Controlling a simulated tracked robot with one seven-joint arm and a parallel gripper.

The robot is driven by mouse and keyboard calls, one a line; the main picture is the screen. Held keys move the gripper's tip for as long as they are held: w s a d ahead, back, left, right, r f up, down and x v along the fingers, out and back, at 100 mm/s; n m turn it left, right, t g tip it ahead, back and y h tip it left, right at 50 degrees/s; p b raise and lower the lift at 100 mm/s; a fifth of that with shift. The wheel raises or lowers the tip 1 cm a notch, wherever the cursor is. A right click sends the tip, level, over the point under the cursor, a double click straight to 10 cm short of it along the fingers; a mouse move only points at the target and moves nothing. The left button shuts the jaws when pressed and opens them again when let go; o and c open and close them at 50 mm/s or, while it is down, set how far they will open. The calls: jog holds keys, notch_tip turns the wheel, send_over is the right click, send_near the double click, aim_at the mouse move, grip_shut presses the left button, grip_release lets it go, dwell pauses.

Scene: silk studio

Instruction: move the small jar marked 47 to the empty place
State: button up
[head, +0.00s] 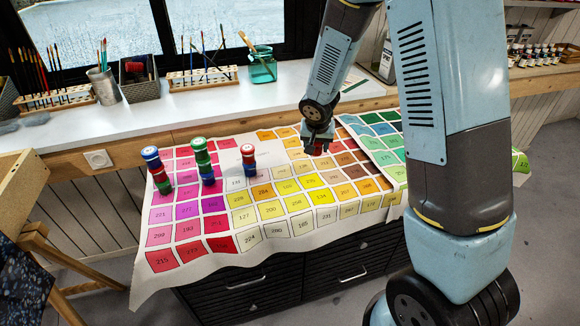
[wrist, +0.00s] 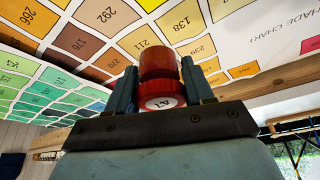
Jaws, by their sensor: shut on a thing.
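My gripper (head: 318,143) is shut on a small red jar (wrist: 160,64), with one finger on each side of it. In the wrist view, its pale round label seems to read 47 upside down. In the head view, only a dark red bit of the held jar shows below my fingers, over the middle to right part of the shade chart (head: 290,234). I cannot tell whether it touches the chart. I cannot make out which spot is the empty place.
Small jars stand on the chart's left part: a blue-topped one (head: 150,156), green-topped ones (head: 200,145) and a red-topped one (head: 248,152), some close together or stacked. Behind, the white sill holds brush racks (head: 202,75), a metal cup (head: 104,86) and a teal glass (head: 262,68).

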jog(key=s+a+r+m, duration=0.2)
jog(key=s+a+r, duration=0.2)
jog(key=s+a, duration=0.4)
send_near(291, 162)
jog(key=shift+w+f+h, duration=0.3)
jog(key=shift+w+f, duration=0.45)
jog(key=shift+f, duration=0.3)
jog(key=shift+s+x, duration=0.15)
jog(key=shift+x, duration=0.75)
jog(key=shift+s+x, duration=0.2)
jog(key=shift+x, duration=0.65)
jog(key=shift+a+f, duration=0.15)
jog(key=shift+f, duration=0.1)
jog(key=o, duration=1.1)
jog(key=shift+c, duration=0.2)
jog(key=shift+r, duration=0.1)
